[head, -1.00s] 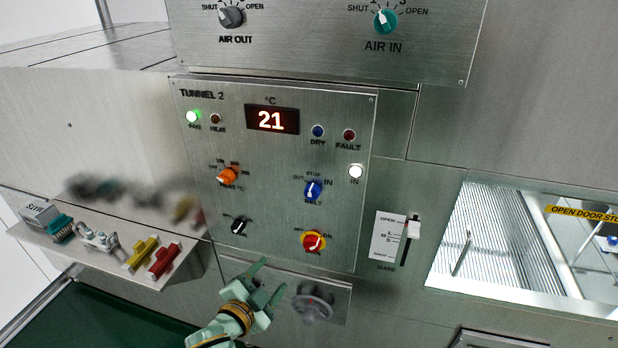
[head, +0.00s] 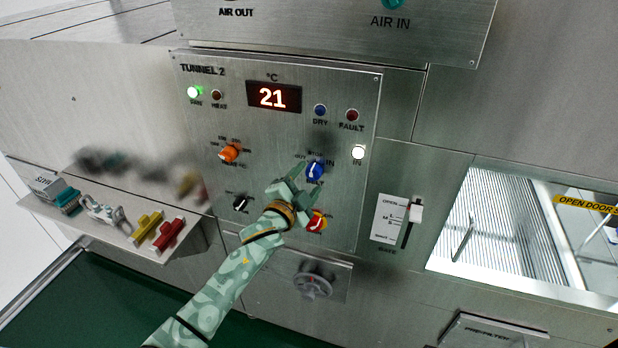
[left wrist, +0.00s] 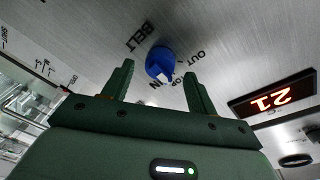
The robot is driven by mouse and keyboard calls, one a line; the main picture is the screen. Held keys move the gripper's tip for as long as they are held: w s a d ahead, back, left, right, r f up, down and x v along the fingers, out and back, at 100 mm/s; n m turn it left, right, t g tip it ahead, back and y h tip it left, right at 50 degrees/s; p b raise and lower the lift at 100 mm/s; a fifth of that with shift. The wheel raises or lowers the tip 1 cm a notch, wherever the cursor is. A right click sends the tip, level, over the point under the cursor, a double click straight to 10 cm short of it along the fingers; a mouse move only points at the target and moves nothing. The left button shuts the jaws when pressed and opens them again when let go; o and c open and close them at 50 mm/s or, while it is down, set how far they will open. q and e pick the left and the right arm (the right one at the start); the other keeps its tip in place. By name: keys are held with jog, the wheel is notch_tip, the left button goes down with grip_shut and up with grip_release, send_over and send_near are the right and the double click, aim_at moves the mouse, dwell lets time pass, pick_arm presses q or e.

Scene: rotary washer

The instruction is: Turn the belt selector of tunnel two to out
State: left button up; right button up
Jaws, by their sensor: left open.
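The belt selector of tunnel two is a blue round knob (head: 315,169) on the steel TUNNEL 2 panel (head: 345,85), with OUT to its left, STOP above and IN to its right. In the left wrist view the knob (left wrist: 160,63) shows just beyond the fingertips, its white mark on the STOP and IN side, away from OUT; I cannot tell exactly which it meets. My left gripper (head: 306,191) is open and empty, its fingers pointing at the knob from lower left. In the left wrist view the gripper (left wrist: 158,70) has one finger on each side of it. Contact is not visible. My right gripper is not in view.
An orange knob (head: 229,153) and a black knob (head: 240,203) sit to the left. The white IN lamp (head: 358,152) is lit. A gate slider (head: 415,213) stands right of the panel.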

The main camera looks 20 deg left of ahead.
pick_arm(q)
jog(key=shift+w+d, duration=0.15)
jog(key=shift+w, duration=0.75)
jog(key=shift+s, duration=0.1)
jog(key=c, duration=1)
